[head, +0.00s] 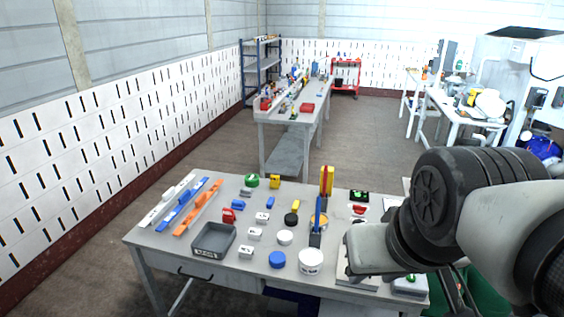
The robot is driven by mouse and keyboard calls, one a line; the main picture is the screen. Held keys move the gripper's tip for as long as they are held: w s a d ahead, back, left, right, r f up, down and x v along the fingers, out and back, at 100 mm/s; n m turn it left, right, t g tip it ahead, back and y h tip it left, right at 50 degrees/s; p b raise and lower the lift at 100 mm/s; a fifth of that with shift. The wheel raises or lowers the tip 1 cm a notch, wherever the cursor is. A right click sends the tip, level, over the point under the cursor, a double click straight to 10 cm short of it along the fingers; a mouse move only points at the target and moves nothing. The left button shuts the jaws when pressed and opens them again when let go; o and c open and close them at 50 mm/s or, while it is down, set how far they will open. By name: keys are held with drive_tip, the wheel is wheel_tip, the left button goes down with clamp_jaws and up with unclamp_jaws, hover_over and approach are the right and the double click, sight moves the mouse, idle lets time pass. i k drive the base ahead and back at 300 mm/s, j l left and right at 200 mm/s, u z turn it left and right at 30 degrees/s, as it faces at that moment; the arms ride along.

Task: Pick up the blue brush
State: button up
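A blue upright piece (318,211) stands in a dark narrow block (315,240) near the middle of the front table; it looks like a brush handle, but its bristles cannot be made out. A long blue strip (181,206) lies at the table's left side. My arm comes in from the right, with its pale end part low over the table's right side, apart from the upright blue piece. The fingertips cannot be made out, and nothing is seen held.
The front table (165,243) holds a grey tray (213,240), a white tub (311,262), a blue round lid (277,260), a yellow upright piece (327,180) and several small coloured parts. A second table (285,118) stands behind. Floor between the tables is clear.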

sight(318, 202)
drive_tip(key=i+j+z, duration=0.4)
drive_tip(key=j, duration=0.25)
drive_tip(key=i+j+z, duration=0.25)
drive_tip(key=j, duration=0.15)
drive_tip(key=i+j+z, duration=0.2)
drive_tip(key=j, duration=0.2)
